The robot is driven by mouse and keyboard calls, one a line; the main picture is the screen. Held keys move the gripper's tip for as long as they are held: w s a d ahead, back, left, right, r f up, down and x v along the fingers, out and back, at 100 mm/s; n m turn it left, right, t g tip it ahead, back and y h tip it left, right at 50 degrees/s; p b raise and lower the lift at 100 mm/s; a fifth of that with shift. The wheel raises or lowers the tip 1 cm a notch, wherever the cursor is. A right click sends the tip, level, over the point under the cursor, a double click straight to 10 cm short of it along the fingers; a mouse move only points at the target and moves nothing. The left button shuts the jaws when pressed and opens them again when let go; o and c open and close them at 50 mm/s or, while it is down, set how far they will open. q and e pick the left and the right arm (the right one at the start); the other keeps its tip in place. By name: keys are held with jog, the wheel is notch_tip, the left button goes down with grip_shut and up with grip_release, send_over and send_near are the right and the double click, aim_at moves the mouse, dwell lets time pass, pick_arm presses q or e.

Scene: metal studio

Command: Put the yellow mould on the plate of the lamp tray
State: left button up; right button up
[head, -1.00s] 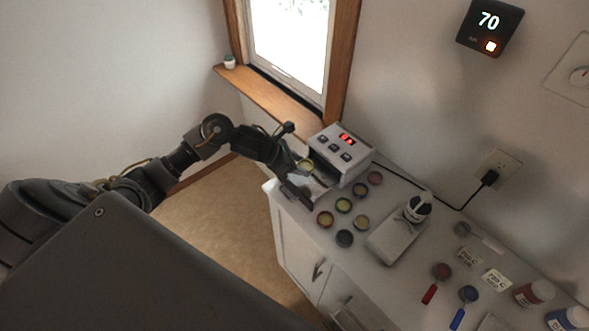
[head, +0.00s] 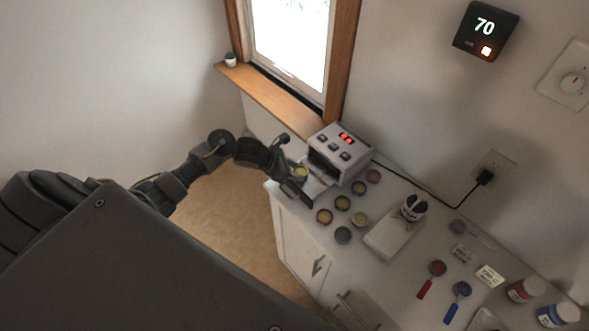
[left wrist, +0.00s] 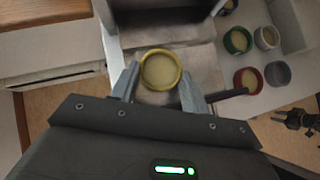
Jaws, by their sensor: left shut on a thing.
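My left gripper (left wrist: 160,76) is shut on the yellow mould (left wrist: 161,69), a round cup with a yellow rim and pale filling. In the head view the yellow mould (head: 301,171) shows at my left gripper, in front of the lamp box. The lamp box (head: 349,140) is white with a red display and buttons, and its front is open. Its pale tray (left wrist: 190,55) is pulled out and lies behind and below the mould in the left wrist view. I cannot tell whether the mould touches the plate.
Several other moulds, including a red-rimmed one (head: 324,216) and a grey one (head: 343,235), stand on the white counter (head: 375,292) beside the tray. A white device with a dark-topped cup (head: 414,207) stands further right. A window sill (head: 270,98) is behind.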

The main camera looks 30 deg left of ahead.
pick_arm(q)
jog(key=shift+f+b, duration=0.25)
jog(key=shift+b, duration=0.05)
jog(key=o, duration=0.7)
jog(key=shift+r, duration=0.1)
jog(key=shift+o, duration=0.2)
jog(key=shift+r+p, duration=0.35)
jog(key=shift+p, duration=0.1)
jog(key=b+v, duration=0.3)
jog(key=v, duration=0.8)
jog(key=shift+s+a+r, duration=0.2)
jog(key=shift+s, duration=0.1)
